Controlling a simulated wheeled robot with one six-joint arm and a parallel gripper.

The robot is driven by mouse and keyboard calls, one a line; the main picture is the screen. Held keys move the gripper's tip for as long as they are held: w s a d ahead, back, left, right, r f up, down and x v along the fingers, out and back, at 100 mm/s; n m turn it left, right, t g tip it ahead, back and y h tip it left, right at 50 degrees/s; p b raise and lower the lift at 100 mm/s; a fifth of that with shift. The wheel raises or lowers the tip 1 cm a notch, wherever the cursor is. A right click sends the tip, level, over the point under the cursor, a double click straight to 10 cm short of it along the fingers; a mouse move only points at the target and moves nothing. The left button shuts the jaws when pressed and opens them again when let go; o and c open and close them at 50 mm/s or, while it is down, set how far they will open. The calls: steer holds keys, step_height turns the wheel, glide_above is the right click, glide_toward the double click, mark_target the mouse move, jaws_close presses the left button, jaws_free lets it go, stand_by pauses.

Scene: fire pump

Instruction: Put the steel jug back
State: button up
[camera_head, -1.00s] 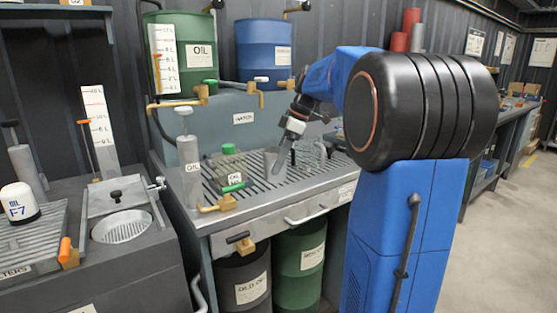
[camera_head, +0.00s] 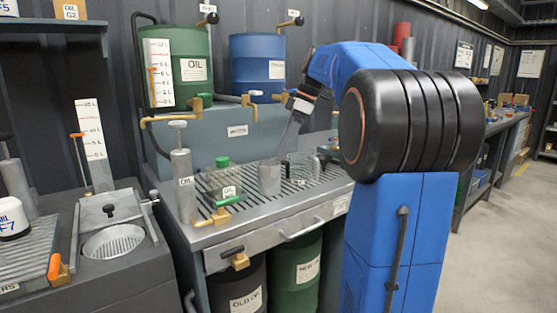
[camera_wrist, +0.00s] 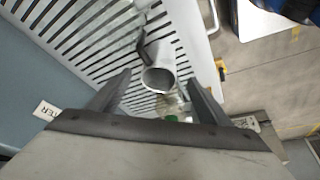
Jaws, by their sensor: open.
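The steel jug (camera_head: 270,178) stands upright on the slatted metal drain top (camera_head: 262,207) of the oil bench. My gripper (camera_head: 287,143) is above and slightly right of it in the head view, apart from it. In the wrist view my gripper (camera_wrist: 157,82) is open, with a finger to each side of the picture and the grey jug (camera_wrist: 159,80) showing between and beyond them. Nothing is held. The jug's open mouth faces the wrist camera. A dark bar, perhaps its handle, shows beside it.
A clear measuring jug (camera_head: 300,168) stands right of the steel jug. A green-capped oil bottle (camera_head: 222,180) and a grey pump cylinder (camera_head: 182,185) stand to the left. Green (camera_head: 180,65) and blue (camera_head: 257,65) drums with taps are behind. A brass valve (camera_head: 218,217) sits at the front edge.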

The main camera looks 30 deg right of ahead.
steer(key=shift+v, duration=1.25)
